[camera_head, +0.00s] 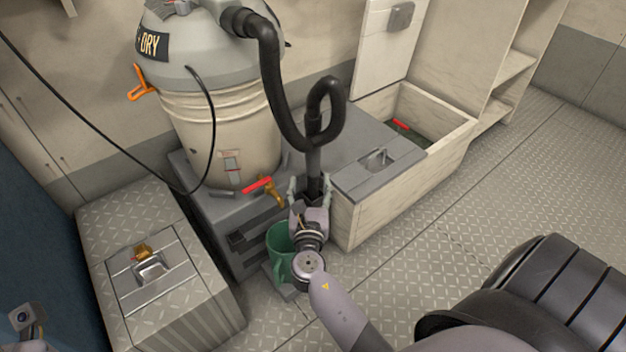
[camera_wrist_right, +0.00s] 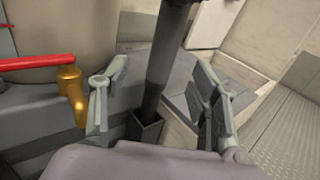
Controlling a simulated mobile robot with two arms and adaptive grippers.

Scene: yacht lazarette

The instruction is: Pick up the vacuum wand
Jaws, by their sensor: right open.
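The vacuum wand (camera_head: 314,165) is a dark upright tube with a looped black handle and hose at its top. Its lower end sits in a dark square holder (camera_wrist_right: 146,128), seen in the right wrist view. My right gripper (camera_head: 309,188) is open, with one finger on each side of the wand. In the right wrist view the wand (camera_wrist_right: 166,60) passes between the spread fingers (camera_wrist_right: 155,95), with gaps on both sides. I cannot tell how deep it lies between them. A small part of my left arm shows at the lower left edge; its gripper fingers are not visible.
The vacuum drum (camera_head: 215,120) stands behind left, with a brass valve with red handle (camera_head: 268,188) close by. An open wooden bin (camera_head: 455,137) is at right.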

